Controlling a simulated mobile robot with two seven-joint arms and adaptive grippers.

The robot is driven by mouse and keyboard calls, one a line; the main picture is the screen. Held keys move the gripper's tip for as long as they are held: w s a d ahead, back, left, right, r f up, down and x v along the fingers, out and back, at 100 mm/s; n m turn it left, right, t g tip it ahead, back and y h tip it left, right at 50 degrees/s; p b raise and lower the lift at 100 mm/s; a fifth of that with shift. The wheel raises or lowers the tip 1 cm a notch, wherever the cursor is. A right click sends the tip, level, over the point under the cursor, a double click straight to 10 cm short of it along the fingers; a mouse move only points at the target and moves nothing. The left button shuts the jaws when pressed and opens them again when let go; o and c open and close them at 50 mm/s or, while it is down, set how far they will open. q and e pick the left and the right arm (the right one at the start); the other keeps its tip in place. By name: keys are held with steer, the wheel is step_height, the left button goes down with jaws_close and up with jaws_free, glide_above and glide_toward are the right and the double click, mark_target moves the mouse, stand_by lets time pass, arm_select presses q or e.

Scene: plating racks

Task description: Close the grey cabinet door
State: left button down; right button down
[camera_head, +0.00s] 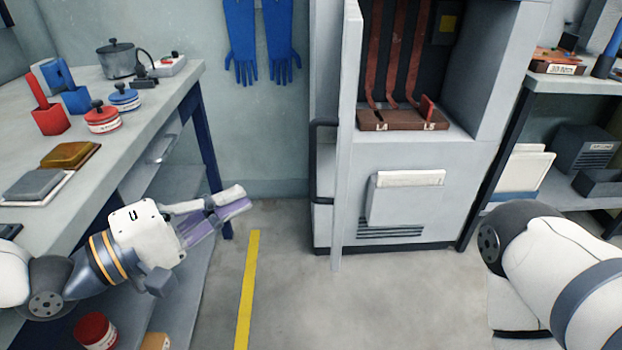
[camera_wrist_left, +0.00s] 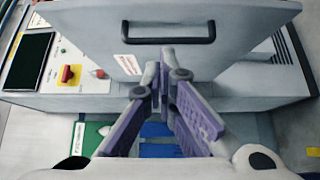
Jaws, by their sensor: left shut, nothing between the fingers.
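The grey cabinet (camera_head: 480,155) stands at the centre right of the head view. Its door (camera_head: 346,150) is swung open toward me and shows nearly edge-on, with a black bar handle (camera_head: 322,160) on its left face. My left gripper (camera_head: 240,198) is left of the door and apart from it, pointing right, with its purple fingers shut and empty. In the left wrist view a grey panel with a black bar handle (camera_wrist_left: 168,38) lies beyond the fingers (camera_wrist_left: 163,80), which do not visibly hold it. My right gripper is out of view.
A workbench (camera_head: 150,110) with pots and blocks runs along the left, close to my left arm. A shelf unit (camera_head: 575,85) stands right of the cabinet. Floor (camera_head: 285,275) with a yellow stripe (camera_head: 248,285) is clear before the door.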

arm_select(q)
glide_toward(314, 177)
steer(key=w+d+r, duration=0.3)
steer(key=d, duration=0.2)
steer(key=s+d, duration=0.1)
steer(key=d, duration=0.1)
steer(key=shift+s+d+r, duration=0.1)
steer(key=shift+d+r, duration=0.05)
steer(key=shift+d, duration=0.15)
steer(key=shift+d, duration=0.1)
